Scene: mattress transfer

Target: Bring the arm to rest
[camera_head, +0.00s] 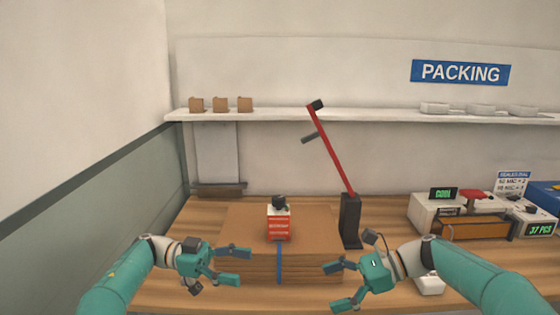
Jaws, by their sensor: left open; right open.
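A red arm (334,152) with a dark tip stands raised and tilted up to the left from a black post (350,221) on the workbench. A short dark handle (309,138) sticks out from its upper part. My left gripper (241,266) is open and empty in front of the left side of a brown stack (315,265). My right gripper (340,285) is open and empty in front of the stack's right side, below the black post. Neither gripper touches the red arm.
A red and white box (278,222) with a dark object on top sits on the stack, which has a blue strap (279,262). Machines with displays (460,215) stand at the right. A shelf (340,115) with small brown boxes (220,104) runs along the back wall.

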